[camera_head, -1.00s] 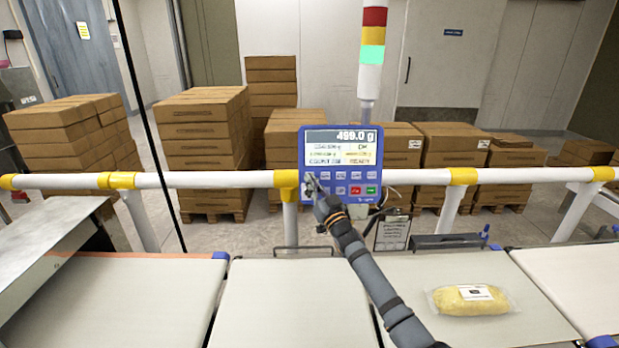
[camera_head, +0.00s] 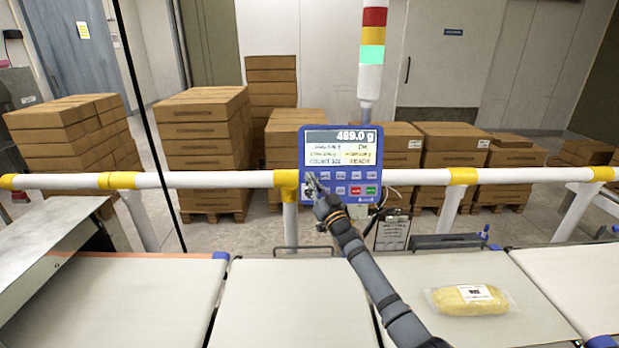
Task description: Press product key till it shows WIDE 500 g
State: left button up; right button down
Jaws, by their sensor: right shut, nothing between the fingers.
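The blue checkweigher terminal (camera_head: 341,163) is mounted on the white rail. Its screen (camera_head: 340,149) reads 499.0 g in large digits; the smaller lines below are too blurred to read surely. Two rows of keys lie under the screen, with a red key (camera_head: 355,190) and a green key (camera_head: 371,190) at lower right. My right gripper (camera_head: 312,180) is shut and empty, its tips at the left end of the key rows, covering some keys there. I cannot tell whether it touches a key. My left gripper is not in view.
A bagged yellow product (camera_head: 468,299) lies on the right belt (camera_head: 525,318). The middle belt (camera_head: 285,305) is bare. The rail (camera_head: 220,179) runs across behind the belts. A signal tower (camera_head: 372,55) shows its green lamp bright. Stacked cartons (camera_head: 205,135) stand behind.

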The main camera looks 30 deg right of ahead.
jog(key=shift+w+d+f, duration=0.1)
jog(key=shift+w+d, duration=0.1)
jog(key=shift+w, duration=0.15)
dwell(0.4)
dwell(0.3)
jog(key=shift+s+a+r, duration=0.2)
jog(key=shift+s+a, duration=0.15)
jog(key=shift+s, duration=0.4)
jog(key=s+p, duration=0.1)
jog(key=s+a+r+p, duration=0.1)
jog(key=s, duration=0.1)
jog(key=s+a+p, duration=0.1)
jog(key=shift+s+a+r, duration=0.1)
jog(key=shift+s+r, duration=0.05)
dwell(0.5)
